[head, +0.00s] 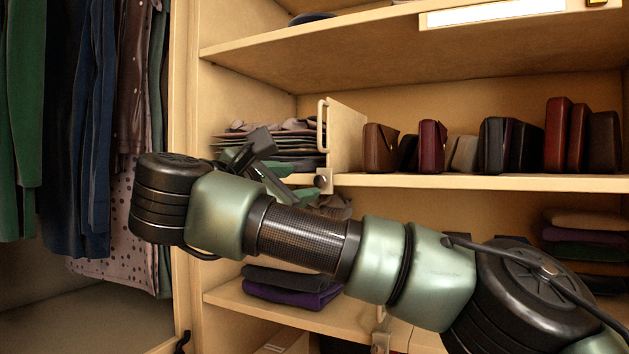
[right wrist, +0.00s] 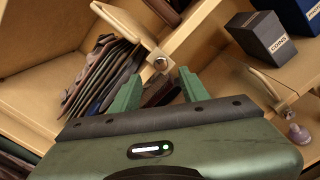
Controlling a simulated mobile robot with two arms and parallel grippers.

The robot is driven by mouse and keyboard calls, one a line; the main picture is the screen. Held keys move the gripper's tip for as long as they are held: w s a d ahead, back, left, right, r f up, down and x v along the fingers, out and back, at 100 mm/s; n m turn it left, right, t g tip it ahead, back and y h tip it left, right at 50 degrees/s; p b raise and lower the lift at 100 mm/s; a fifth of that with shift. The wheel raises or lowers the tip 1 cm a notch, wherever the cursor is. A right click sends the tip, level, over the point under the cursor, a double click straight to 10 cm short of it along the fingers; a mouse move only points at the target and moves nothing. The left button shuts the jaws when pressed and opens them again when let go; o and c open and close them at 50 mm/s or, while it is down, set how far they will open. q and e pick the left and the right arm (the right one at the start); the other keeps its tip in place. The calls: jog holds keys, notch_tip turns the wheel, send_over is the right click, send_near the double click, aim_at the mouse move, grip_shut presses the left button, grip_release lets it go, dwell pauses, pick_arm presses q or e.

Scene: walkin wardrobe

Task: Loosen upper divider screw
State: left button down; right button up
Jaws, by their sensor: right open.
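The upper divider (head: 346,135) is a pale wooden panel standing on the middle shelf, with a looped handle at its front edge. Its screw is a round metal knob (head: 323,180) at the shelf's front edge below the divider. In the right wrist view the knob (right wrist: 160,64) shows just beyond and between my fingertips. My right gripper (head: 280,168) is open and empty, to the left of the knob in the head view; its two green fingers also show in the right wrist view (right wrist: 158,88). They appear apart from the knob. My left gripper is not in view.
Folded clothes (head: 270,140) lie left of the divider, and wallets and bags (head: 505,145) stand to its right. A lower divider with its own knob (head: 380,341) is below. Hanging clothes (head: 75,120) fill the left. Dark boxes (right wrist: 260,36) show in the wrist view.

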aim_at(319, 182)
jog(key=p+x, duration=0.3)
jog(key=x, duration=0.3)
jog(key=shift+w+d+r+p, duration=0.15)
jog(key=shift+w+p, duration=0.1)
jog(key=shift+p, duration=0.15)
jog(key=shift+w+d+f, duration=0.25)
jog(key=shift+w, duration=0.25)
grip_shut()
